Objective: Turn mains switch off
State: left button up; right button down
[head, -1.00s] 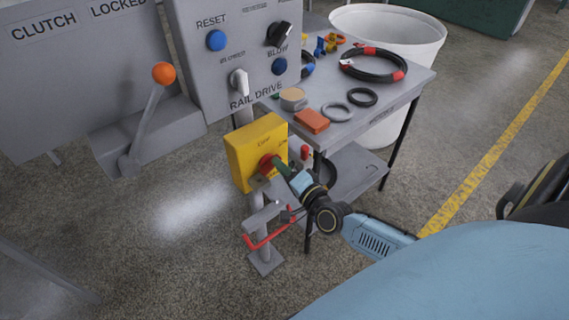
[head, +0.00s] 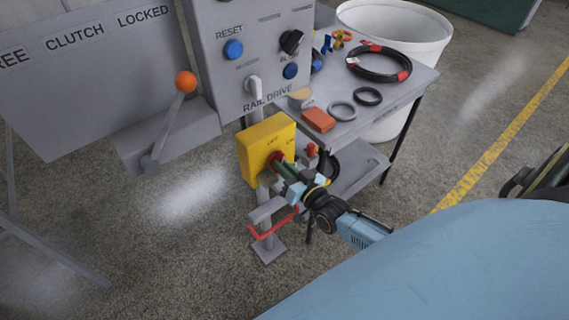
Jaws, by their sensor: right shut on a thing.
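The mains switch is a yellow box (head: 262,140) on a grey post, below the grey rail drive panel. Its red rotary knob (head: 275,158) is on the front face and is partly hidden by my gripper. My right gripper (head: 282,168) comes in from the lower right and is shut on the red knob. Its fingers cover much of the knob and the lower lettering, so I cannot read the knob's position. My left gripper is not in view.
The grey panel (head: 240,60) carries blue buttons and a black knob. An orange-tipped lever (head: 185,82) stands at left. A red padlock-like bar (head: 273,228) is below the box. A cart (head: 385,115) with hoses and a white bin (head: 400,30) stand right.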

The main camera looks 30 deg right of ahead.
jog(key=n, duration=0.1)
jog(key=n+p, duration=0.1)
jog(key=n, duration=0.1)
jog(key=shift+s+a+f, duration=0.15)
jog(key=shift+s+f, duration=0.05)
jog(key=shift+f, duration=0.2)
jog(key=shift+n, duration=0.3)
jog(key=c, duration=1.7)
grip_release()
jog(key=shift+o, duration=1.2)
jog(key=shift+r, duration=0.1)
jog(key=shift+w+r, duration=0.1)
jog(key=shift+r, duration=0.05)
